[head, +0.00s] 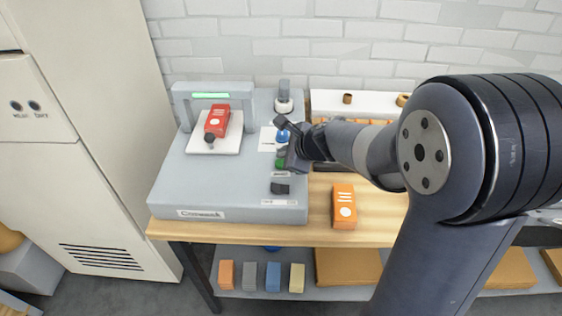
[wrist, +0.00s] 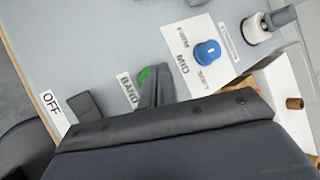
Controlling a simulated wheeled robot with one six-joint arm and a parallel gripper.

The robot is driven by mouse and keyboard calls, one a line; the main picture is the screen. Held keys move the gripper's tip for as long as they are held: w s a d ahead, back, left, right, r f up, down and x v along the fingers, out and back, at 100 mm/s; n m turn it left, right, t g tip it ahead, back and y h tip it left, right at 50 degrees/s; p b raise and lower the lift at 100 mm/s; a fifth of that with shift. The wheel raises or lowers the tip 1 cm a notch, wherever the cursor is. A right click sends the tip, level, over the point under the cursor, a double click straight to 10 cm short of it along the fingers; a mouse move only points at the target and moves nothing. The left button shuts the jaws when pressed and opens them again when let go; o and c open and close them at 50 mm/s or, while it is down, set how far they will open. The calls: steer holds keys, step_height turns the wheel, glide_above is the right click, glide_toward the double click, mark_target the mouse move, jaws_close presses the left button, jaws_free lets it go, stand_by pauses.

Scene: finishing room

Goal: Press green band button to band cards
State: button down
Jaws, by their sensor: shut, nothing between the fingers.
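The green band button (wrist: 143,77) is on the machine's top beside a label reading BAND; it also shows in the head view (head: 280,164). My gripper (head: 292,164) is shut and empty, with its fingertips right at the button. In the wrist view the dark fingers (wrist: 157,84) cover part of the button, and I cannot tell whether they touch it. A red card pack (head: 217,121) with a dark round part at its front end lies on a white plate (head: 201,146) under the grey arch at the machine's left.
A blue knob (wrist: 207,51) on a white plate marked MID and a dark switch (wrist: 85,106) by the OFF label flank the button. A grey-white post (head: 284,100) stands behind. An orange pack (head: 344,207) lies on the wooden table. The arch carries a green lit strip (head: 211,95).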

steer(key=shift+f, duration=0.35)
steer(key=shift+f+b, duration=0.55)
steer(key=shift+b, duration=0.2)
stand_by(0.3)
stand_by(0.3)
steer(key=shift+r+p, duration=0.9)
steer(key=shift+r, duration=0.05)
steer(key=shift+r, duration=0.1)
step_height(320, 180, up, 5)
steer(key=p, duration=0.5)
stand_by(0.4)
